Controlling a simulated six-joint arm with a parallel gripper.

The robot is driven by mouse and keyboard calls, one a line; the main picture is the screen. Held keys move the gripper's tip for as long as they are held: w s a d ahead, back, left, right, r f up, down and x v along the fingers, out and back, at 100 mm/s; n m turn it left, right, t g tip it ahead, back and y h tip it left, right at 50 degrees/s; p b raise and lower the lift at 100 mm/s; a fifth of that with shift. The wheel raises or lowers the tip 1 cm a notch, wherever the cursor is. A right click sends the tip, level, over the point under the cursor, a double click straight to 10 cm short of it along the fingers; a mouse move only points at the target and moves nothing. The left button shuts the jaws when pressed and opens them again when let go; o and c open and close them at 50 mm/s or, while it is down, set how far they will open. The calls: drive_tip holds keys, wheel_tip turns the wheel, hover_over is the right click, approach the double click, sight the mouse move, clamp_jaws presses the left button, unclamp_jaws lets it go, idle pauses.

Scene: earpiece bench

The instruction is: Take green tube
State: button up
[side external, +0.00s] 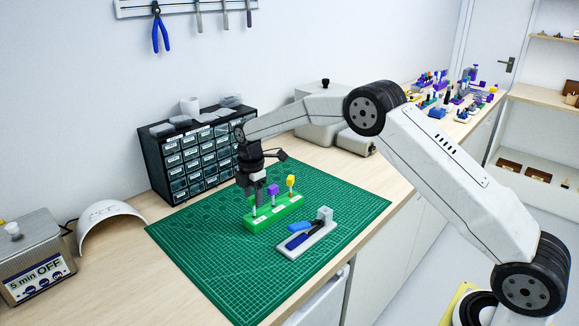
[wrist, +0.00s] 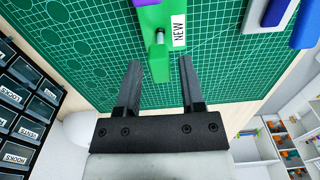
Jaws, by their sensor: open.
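A green rack (side external: 272,214) stands on the cutting mat and holds upright tubes, one with a purple cap (side external: 273,189) and one with a yellow cap (side external: 291,181). In the wrist view, a green block (wrist: 158,66), apparently the green tube's cap, lies between and apart from the two fingers. A pale shaft shows beside it, near the rack's NEW label (wrist: 179,28). My gripper (wrist: 159,80) is open and points down over the rack's left end in the side view (side external: 252,188). There it hides the green cap.
A grey tray with blue parts (side external: 307,239) lies in front of the rack on the green mat (side external: 205,262). A drawer cabinet (side external: 200,155) stands behind my gripper. A white curved shell (side external: 112,226) and a boxy device (side external: 33,262) are at left. The mat's front left is clear.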

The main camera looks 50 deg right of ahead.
clamp_jaws()
idle(0.3)
drive_tip(key=shift+r, duration=1.6)
idle(0.9)
drive_tip(key=shift+r, duration=2.35)
